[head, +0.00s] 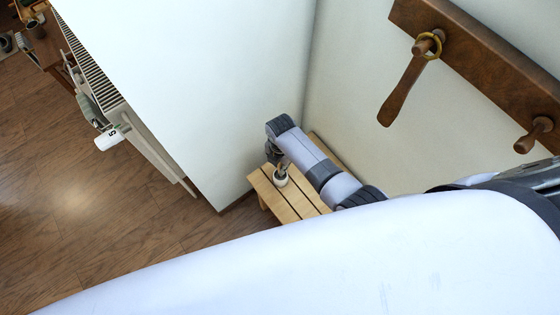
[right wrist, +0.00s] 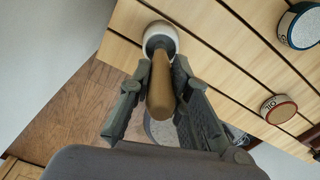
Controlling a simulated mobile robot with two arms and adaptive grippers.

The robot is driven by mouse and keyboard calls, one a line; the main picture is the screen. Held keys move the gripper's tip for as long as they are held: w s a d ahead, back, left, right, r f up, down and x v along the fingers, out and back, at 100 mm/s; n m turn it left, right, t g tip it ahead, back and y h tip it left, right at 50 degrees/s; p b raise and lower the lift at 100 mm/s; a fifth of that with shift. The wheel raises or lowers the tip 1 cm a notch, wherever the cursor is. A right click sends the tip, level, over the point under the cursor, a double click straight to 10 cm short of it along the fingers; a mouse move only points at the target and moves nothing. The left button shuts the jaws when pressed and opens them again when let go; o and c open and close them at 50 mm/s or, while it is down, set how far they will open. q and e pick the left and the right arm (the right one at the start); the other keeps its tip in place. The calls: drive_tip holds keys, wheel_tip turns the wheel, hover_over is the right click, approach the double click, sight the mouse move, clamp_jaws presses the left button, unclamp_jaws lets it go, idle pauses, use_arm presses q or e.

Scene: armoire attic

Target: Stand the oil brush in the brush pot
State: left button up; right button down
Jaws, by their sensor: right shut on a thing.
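The oil brush shows in the right wrist view as a tan wooden handle (right wrist: 161,92). My right gripper (right wrist: 162,70) is shut on this handle. The handle's far end reaches to the mouth of the white, dark-inside brush pot (right wrist: 160,25), so the brush head is hidden. I cannot tell whether the brush rests on the pot's bottom. In the head view the pot (head: 281,181) stands on the slatted wooden bench (head: 300,203), and my right gripper (head: 274,153) is just above it, small and partly unclear. My left gripper is not in view.
A blue-rimmed tin (right wrist: 300,25) and a red-rimmed tin (right wrist: 279,108) stand on the bench. A round pale thing (right wrist: 160,130) shows below the handle. White walls close in behind the bench. A wooden peg rail (head: 470,50) hangs above, right. Open floor (head: 110,200) lies left.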

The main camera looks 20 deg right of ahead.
drive_tip(key=shift+f, duration=0.6)
drive_tip(key=c, duration=1.4)
unclamp_jaws()
wheel_tip(320, 180, up, 12)
drive_tip(key=shift+w+d+r, duration=0.1)
